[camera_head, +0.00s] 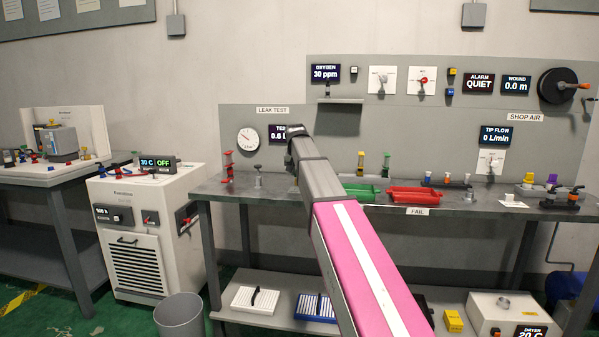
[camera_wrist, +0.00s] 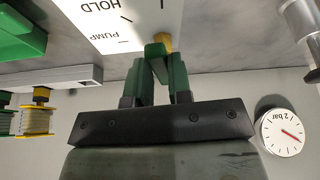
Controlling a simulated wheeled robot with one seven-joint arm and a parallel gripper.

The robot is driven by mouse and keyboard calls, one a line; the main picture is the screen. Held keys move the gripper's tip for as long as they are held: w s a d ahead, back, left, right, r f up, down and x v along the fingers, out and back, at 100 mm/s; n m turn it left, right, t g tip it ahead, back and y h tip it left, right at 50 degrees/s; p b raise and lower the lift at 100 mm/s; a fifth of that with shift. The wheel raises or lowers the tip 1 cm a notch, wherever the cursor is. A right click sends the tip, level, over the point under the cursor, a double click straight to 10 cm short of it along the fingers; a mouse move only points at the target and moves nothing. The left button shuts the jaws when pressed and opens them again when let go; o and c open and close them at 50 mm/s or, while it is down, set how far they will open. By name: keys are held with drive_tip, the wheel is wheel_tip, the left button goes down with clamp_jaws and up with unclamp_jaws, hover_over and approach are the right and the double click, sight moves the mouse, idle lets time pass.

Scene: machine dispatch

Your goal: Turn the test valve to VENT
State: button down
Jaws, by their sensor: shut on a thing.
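The test valve's white plate (camera_wrist: 115,22) is at the top of the wrist view, with HOLD and PUMP printed upside down; no VENT mark shows. My gripper (camera_wrist: 160,60) has its two dark green fingers closed around a small green handle with a yellow part (camera_wrist: 160,45) at the plate's edge. I take this for the valve's handle; its exact pointing is hard to tell. In the head view my arm hides the valve and my gripper, below the LEAK TEST sign (camera_head: 273,110).
A dial gauge (camera_head: 248,139) is left of my arm and shows in the wrist view (camera_wrist: 284,132). A partly covered test display (camera_head: 278,133) is beside it. Green (camera_head: 361,192) and red (camera_head: 413,195) trays sit on the bench (camera_head: 235,188). Yellow-topped fittings (camera_wrist: 38,115) stand at the wrist view's left.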

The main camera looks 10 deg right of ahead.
drive_tip(key=shift+w+a+m+h, duration=0.1)
drive_tip(key=shift+a+m+h, duration=0.25)
drive_tip(key=shift+m, duration=0.35)
drive_tip(key=c, duration=1)
unclamp_jaws()
drive_tip(key=shift+c, duration=0.2)
drive_tip(key=shift+r, duration=0.15)
drive_tip(key=v, duration=1)
drive_tip(key=shift+r, duration=0.3)
